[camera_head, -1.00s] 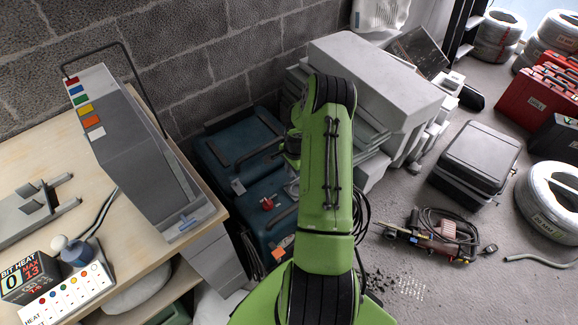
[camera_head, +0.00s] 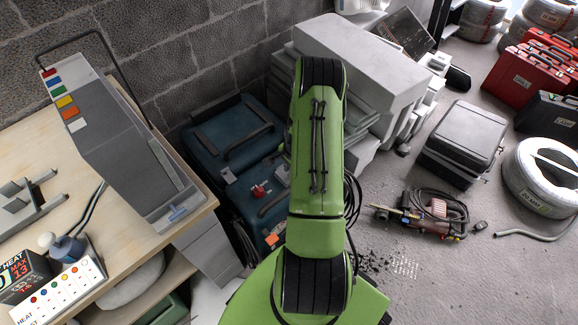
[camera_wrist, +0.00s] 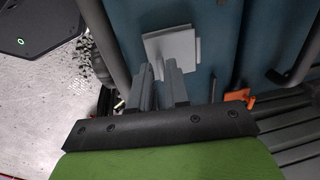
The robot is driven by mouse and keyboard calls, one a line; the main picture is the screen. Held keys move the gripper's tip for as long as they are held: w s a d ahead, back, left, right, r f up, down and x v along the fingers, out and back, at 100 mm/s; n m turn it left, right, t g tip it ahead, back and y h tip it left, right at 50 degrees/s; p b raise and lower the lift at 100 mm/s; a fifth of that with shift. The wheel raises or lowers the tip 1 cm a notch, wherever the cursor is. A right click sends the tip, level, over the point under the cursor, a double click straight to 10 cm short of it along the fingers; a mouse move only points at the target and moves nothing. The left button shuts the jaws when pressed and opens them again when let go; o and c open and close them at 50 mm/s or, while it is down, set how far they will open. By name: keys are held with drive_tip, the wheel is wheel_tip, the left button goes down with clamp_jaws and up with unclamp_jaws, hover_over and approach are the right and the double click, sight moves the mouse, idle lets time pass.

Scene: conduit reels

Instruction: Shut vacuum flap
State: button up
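The vacuum appears to be the blue unit (camera_head: 245,185) low against the wall, with a red knob (camera_head: 259,191) on top. In the wrist view its blue side (camera_wrist: 222,55) carries a small grey square plate (camera_wrist: 172,45), which looks like the flap. A second plate overlaps it, so the flap seems to stand off the surface, but its angle is hard to tell. My gripper (camera_wrist: 158,66) is just below the plate, its two grey fingers apart with nothing between them. Contact with the plate cannot be told. In the head view my green arm hides the gripper and plate.
An orange tag (camera_wrist: 240,97) and dark bars lie right of my gripper. A workbench (camera_head: 118,225) with a grey machine (camera_head: 120,140) stands left. Stacked grey blocks (camera_head: 350,60) are behind my arm. A black case (camera_head: 463,140) and a tool (camera_head: 425,212) lie on the floor.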

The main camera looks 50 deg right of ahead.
drive_tip(key=shift+o, duration=0.2)
drive_tip(key=shift+w, duration=0.1)
drive_tip(key=shift+r, duration=0.25)
wheel_tip(320, 180, up, 15)
drive_tip(key=s+p, duration=0.2)
drive_tip(key=p, duration=0.3)
drive_tip(key=shift+s+a, duration=0.15)
